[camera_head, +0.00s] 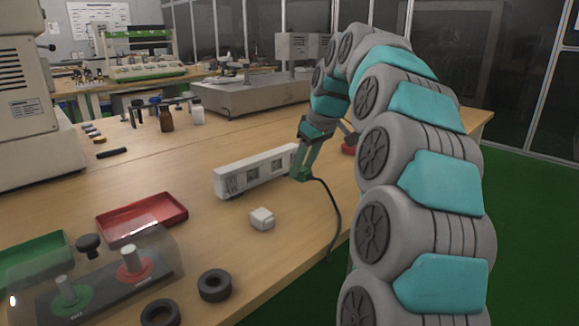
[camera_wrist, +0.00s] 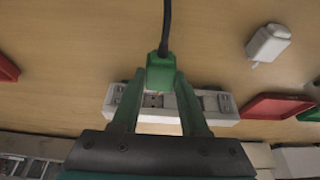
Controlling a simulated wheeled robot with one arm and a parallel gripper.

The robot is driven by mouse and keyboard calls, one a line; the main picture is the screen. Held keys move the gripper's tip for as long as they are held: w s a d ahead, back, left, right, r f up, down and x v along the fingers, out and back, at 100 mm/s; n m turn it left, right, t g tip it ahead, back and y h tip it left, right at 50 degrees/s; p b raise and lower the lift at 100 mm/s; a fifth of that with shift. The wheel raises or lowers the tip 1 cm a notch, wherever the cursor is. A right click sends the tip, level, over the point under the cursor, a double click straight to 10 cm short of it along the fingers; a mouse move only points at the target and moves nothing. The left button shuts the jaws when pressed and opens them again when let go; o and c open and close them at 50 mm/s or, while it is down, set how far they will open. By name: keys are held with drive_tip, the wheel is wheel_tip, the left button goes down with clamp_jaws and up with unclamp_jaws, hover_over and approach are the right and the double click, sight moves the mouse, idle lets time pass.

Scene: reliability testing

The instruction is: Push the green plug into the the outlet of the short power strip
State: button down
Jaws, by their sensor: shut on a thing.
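The green plug (camera_head: 301,174) is held between the fingers of my gripper (camera_head: 304,160), at the right end of the white power strip (camera_head: 242,178) on the table. Its dark cable hangs over the table's front edge. In the wrist view the green plug (camera_wrist: 160,71) sits between the fingertips of my gripper (camera_wrist: 160,80), its prong side towards the power strip (camera_wrist: 222,113). The strip lies behind the fingers, and an outlet shows between them. The fingers hide part of the strip. I cannot tell whether the plug touches the strip.
A white adapter (camera_head: 262,218) lies in front of the strip. A red tray (camera_head: 142,218), a covered button box (camera_head: 95,275) and black rings (camera_head: 215,285) are at the left front. A red object (camera_head: 349,147) is right of the gripper. Bottles (camera_head: 166,119) stand behind.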

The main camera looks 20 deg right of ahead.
drive_tip(key=shift+w+d+f, duration=0.1)
drive_tip(key=shift+w+d, duration=0.05)
drive_tip(key=shift+w, duration=0.2)
drive_tip(key=shift+w+f, duration=0.1)
drive_tip(key=shift+w, duration=0.05)
drive_tip(key=shift+w+a+f, duration=0.2)
drive_tip(key=shift+w+f, duration=0.05)
drive_tip(key=shift+w, duration=0.25)
drive_tip(key=shift+w+a+f, duration=0.2)
drive_tip(key=shift+w+f, duration=0.05)
drive_tip(key=shift+w, duration=0.25)
drive_tip(key=shift+w+a+r+p, duration=0.1)
drive_tip(key=shift+w+a+p, duration=0.15)
drive_tip(key=shift+w+p, duration=0.35)
drive_tip(key=shift+w+a+p, duration=0.25)
drive_tip(key=shift+w+a, duration=0.05)
drive_tip(key=shift+w, duration=0.55)
drive_tip(key=shift+w+a+p, duration=0.2)
drive_tip(key=shift+w+a, duration=0.1)
drive_tip(key=shift+w, duration=0.5)
idle(2.4)
drive_tip(key=shift+c, duration=1.7)
unclamp_jaws()
